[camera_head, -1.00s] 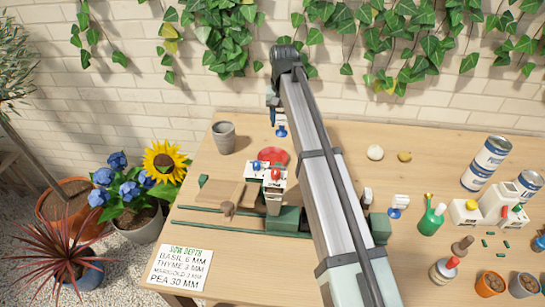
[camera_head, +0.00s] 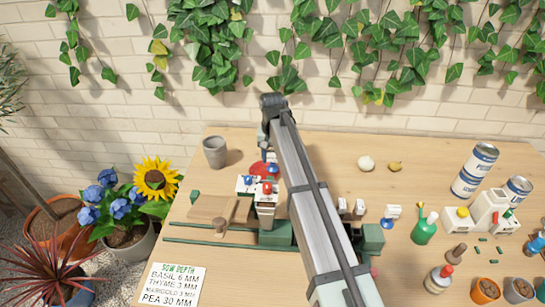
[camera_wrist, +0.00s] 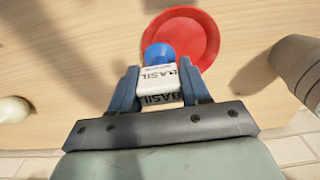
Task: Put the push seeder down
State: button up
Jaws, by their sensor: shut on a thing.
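My gripper (camera_wrist: 160,88) is shut on the push seeder (camera_wrist: 158,72), a white body with "BASIL" printed on it and a round blue end. In the wrist view the fingers press its two sides, and the blue end overlaps the edge of a red saucer (camera_wrist: 190,28). In the head view the seeder's blue part (camera_head: 271,157) shows just below my gripper, beside the red saucer (camera_head: 257,168). My arm hides part of this area. I cannot tell whether the seeder touches the table or saucer.
White units with blue and red tops (camera_head: 267,189) stand just in front of the saucer, by a green block (camera_head: 275,235). A grey pot (camera_head: 215,152) stands left. Cans and bottles crowd the right.

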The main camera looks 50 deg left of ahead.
jog(key=shift+f, duration=0.45)
jog(key=o, duration=1.1)
jog(key=shift+c, duration=0.2)
jog(key=shift+r, duration=0.15)
notch_tip(320, 180, up, 12)
jog(key=shift+r, duration=0.25)
